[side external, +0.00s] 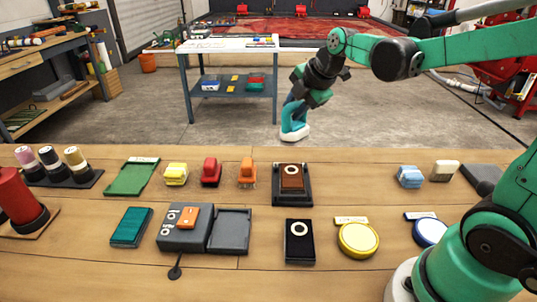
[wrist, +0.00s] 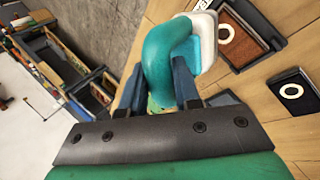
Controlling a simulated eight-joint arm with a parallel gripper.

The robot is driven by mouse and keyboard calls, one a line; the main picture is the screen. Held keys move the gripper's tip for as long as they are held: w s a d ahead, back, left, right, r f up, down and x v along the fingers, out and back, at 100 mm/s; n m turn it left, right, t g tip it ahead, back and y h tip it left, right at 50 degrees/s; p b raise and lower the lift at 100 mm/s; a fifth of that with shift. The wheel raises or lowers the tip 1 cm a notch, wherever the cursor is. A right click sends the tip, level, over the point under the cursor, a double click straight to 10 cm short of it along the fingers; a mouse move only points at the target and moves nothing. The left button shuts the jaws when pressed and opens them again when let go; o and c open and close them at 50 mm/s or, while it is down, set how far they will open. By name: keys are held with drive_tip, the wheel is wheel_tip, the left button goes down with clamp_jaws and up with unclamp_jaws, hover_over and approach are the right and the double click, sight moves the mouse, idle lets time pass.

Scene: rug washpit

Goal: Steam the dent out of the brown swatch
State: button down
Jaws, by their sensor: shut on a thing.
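The brown swatch (side external: 291,172) lies in a dark tray (side external: 278,197) at the middle back of the bench, with a white ring on it. It also shows at the upper right of the wrist view (wrist: 232,40). My gripper (side external: 297,98) is shut on a teal steamer with a white head (side external: 293,133), raised beyond the swatch near the bench's far edge. In the wrist view the steamer (wrist: 158,60) stands between the fingers (wrist: 158,92), its white head left of the swatch and apart from it. The steamer's sole and any dent are not clearly visible.
A black swatch (side external: 299,252) with a white ring lies in front of the tray. Red (side external: 211,171) and orange (side external: 247,172) brushes stand left of it. A yellow round tin (side external: 358,240) and a blue brush (side external: 409,176) are to the right. Bare bench separates them.

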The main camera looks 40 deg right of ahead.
sight(298, 129)
drive_tip(key=shift+f, duration=3)
drive_tip(key=shift+s+a+f, duration=0.35)
drive_tip(key=shift+a, duration=0.1)
drive_tip(key=shift+s+a, duration=1.05)
drive_tip(key=shift+w+d+f, duration=0.2)
drive_tip(key=shift+w+d, duration=0.9)
drive_tip(key=shift+d, duration=0.05)
drive_tip(key=shift+w+d, duration=0.25)
drive_tip(key=shift+w+d+r, duration=0.1)
drive_tip(key=shift+r, duration=3.95)
